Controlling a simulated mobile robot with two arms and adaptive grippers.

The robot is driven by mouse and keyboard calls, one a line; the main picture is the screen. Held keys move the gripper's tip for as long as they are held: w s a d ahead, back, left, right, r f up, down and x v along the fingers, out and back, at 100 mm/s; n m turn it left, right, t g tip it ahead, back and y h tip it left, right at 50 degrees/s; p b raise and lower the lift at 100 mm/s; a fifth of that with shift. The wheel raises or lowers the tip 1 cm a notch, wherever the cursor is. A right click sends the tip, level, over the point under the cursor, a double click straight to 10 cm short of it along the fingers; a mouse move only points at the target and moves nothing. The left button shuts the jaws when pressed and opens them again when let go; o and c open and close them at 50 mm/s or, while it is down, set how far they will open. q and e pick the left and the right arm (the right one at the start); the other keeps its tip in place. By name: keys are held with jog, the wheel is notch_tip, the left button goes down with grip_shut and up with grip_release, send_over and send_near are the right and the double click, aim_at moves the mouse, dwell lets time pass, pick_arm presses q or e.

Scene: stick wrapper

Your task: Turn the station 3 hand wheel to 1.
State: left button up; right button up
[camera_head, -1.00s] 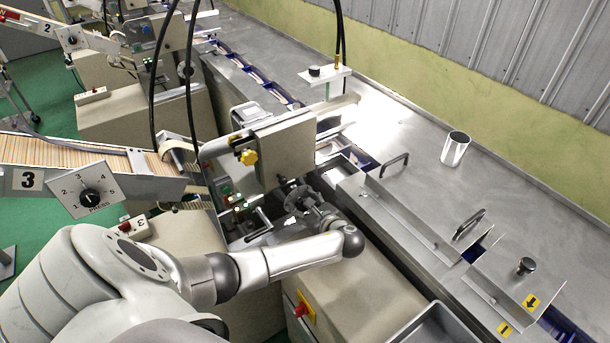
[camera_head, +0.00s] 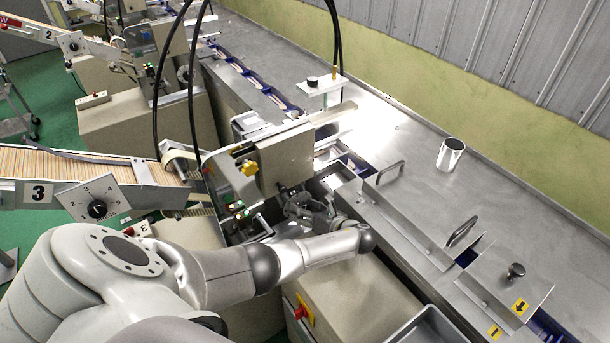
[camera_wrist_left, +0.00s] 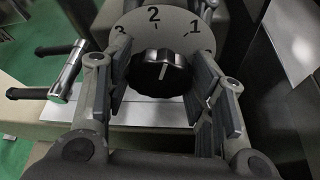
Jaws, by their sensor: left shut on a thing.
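The station 3 hand wheel (camera_wrist_left: 162,72) is a black ribbed knob in the left wrist view, in front of a grey round dial plate (camera_wrist_left: 180,22) marked 3, 2 and 1. Its white pointer line stands close to the 2, leaning slightly towards the 1. My left gripper (camera_wrist_left: 162,90) has one finger on each side of the knob and is shut on it. In the head view my left gripper (camera_head: 303,207) is at the station 3 machine, and the wheel cannot be made out there. My right gripper is not in view.
A plate with a second black dial (camera_head: 97,209) hangs beside the "3" sign (camera_head: 38,193). In the wrist view a metal lever (camera_wrist_left: 66,72) with black handles is left of the gripper. The grey machine head (camera_head: 285,158) stands just behind the gripper. A metal cup (camera_head: 451,154) stands on the conveyor table.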

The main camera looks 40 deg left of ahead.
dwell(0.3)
pick_arm(q)
jog(key=o, duration=1)
jog(key=shift+o, duration=0.2)
jog(key=v, duration=1.2)
jog(key=shift+w, duration=0.1)
